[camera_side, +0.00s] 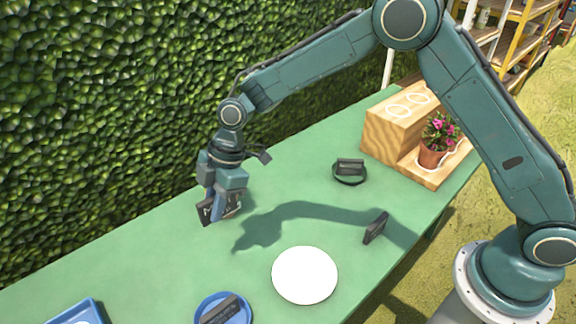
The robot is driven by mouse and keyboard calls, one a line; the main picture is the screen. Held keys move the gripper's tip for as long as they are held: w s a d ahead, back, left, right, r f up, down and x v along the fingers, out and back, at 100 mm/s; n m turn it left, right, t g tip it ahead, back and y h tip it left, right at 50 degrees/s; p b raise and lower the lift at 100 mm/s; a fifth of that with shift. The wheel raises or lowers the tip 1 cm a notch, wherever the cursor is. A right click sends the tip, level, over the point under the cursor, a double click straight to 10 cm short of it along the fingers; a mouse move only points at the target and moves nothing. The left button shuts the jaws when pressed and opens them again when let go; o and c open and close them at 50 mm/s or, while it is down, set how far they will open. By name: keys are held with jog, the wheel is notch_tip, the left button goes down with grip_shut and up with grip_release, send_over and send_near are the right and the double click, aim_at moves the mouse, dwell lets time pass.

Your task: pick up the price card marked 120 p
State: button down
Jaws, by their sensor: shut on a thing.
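My gripper (219,212) is on the left side of the green table, pointing down. It is shut on a dark price card (205,212), partly hidden by the fingers. The card is tilted, and its marking is too small to read. Its shadow falls to the right of it; I cannot tell how high it is above the table. Other dark cards show: one (376,228) stands on the table at right, one (350,166) is at a dark green ring-like dish, and one (219,309) lies on a blue dish. I cannot read 120 p on any.
A white round plate (305,275) lies at the front middle. The blue dish (246,316) and a blue tray (93,306) are at the front edge. A wooden stand (385,133) with a potted pink flower (436,143) is at back right. A hedge (110,120) borders the table behind.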

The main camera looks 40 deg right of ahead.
aim_at(210, 199)
jog(key=shift+r, duration=2)
